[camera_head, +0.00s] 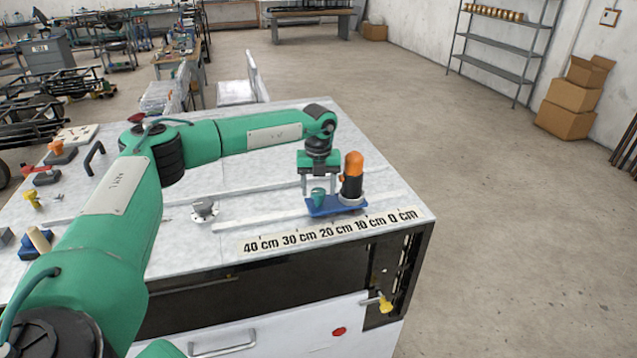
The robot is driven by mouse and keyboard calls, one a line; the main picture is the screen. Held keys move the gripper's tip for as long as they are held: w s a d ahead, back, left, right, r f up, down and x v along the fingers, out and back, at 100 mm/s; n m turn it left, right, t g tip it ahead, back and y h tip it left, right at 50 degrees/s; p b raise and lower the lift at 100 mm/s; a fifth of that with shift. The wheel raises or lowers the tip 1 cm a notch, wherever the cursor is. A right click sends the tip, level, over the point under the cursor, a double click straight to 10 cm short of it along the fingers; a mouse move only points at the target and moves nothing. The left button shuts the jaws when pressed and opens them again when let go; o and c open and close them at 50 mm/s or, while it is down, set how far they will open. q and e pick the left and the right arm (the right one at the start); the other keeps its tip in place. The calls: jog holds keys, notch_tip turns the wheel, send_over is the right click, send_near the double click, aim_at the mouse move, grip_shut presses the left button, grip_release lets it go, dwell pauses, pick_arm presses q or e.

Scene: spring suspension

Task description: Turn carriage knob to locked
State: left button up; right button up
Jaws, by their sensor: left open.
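The blue carriage (325,210) sits on a rail along the white table, beside the centimetre scale. A small green knob (318,197) stands on its left part. A black cylinder with an orange top (353,165) stands upright on its right part. My left gripper (319,191) points down over the carriage with its two fingers apart. The knob shows between and slightly below the fingertips; contact with it cannot be made out. The knob's locked or unlocked marking is too small to read. My right gripper is not in view.
The scale strip (330,232) runs along the table's front edge. A grey metal fitting (204,209) stands left of the carriage. A black handle (94,157) and several small red and yellow parts lie at the far left. The tabletop between is mostly clear.

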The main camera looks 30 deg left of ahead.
pick_arm(q)
jog(key=c, duration=1)
jog(key=shift+f+m+b, duration=0.25)
jog(key=shift+m+b, duration=1.15)
jog(key=shift+b, duration=0.1)
jog(key=m+b, duration=0.2)
jog(key=m, duration=0.1)
jog(key=shift+m+b, duration=0.3)
jog(key=shift+b, duration=0.1)
jog(key=m+b, duration=0.3)
jog(key=m, duration=0.2)
jog(key=shift+r, duration=0.1)
jog(key=m+b, duration=0.1)
jog(key=m, duration=0.2)
jog(key=shift+m, duration=0.4)
jog(key=shift+r+m+b, duration=0.1)
jog(key=shift+m+b, duration=0.4)
jog(key=shift+m, duration=0.9)
jog(key=o, duration=1)
